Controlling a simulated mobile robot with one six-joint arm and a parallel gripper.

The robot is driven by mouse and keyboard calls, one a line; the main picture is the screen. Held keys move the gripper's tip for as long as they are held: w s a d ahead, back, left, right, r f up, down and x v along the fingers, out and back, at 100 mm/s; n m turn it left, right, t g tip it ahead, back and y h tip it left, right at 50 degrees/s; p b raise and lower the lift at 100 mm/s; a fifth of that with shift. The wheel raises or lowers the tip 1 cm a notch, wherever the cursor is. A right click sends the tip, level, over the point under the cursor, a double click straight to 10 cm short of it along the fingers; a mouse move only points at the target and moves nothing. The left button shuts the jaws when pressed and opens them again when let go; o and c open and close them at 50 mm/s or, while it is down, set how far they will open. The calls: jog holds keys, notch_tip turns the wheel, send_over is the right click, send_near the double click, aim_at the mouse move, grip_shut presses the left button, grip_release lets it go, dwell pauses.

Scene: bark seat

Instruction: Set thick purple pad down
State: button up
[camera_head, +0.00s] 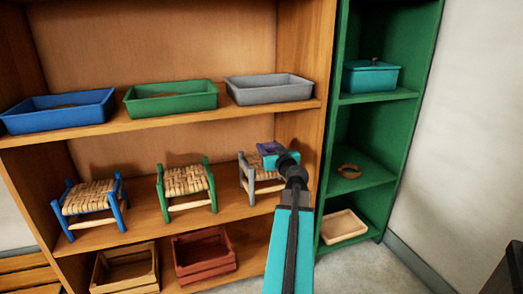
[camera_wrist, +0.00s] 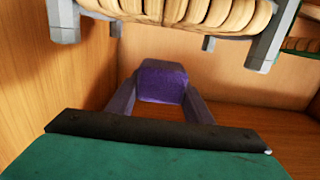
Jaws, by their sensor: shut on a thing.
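The thick purple pad (camera_head: 266,147) is at the grey stool in the head view. The wrist view shows it as a purple block (camera_wrist: 162,80) between the fingers. My gripper (camera_head: 274,151) is shut on it; the arm reaches up from the lower right. The grey stool (camera_head: 246,172) has a woven bark seat and stands at the right end of the middle shelf. In the wrist view, its woven seat (camera_wrist: 185,10) and grey posts lie beyond the pad, at the top. The arm hides part of the stool. I cannot tell whether pad and seat touch.
A blue stool (camera_head: 89,197) and a green stool (camera_head: 185,182) stand to the left. Blue (camera_head: 58,113), green (camera_head: 170,100) and grey (camera_head: 269,91) trays line the shelf above. Crates sit below. A green cabinet (camera_head: 390,120) stands close right of the arm.

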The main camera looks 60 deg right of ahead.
jog(key=shift+d+x, duration=0.2)
jog(key=shift+x, duration=1.05)
jog(key=shift+s, duration=0.2)
jog(key=shift+f, duration=0.2)
jog(key=shift+s+f, duration=0.1)
jog(key=shift+f, duration=1.45)
jog(key=shift+a+f, duration=0.1)
jog(key=shift+w, duration=0.25)
jog(key=shift+f+b, duration=0.1)
jog(key=shift+b, duration=0.2)
jog(key=o, duration=1)
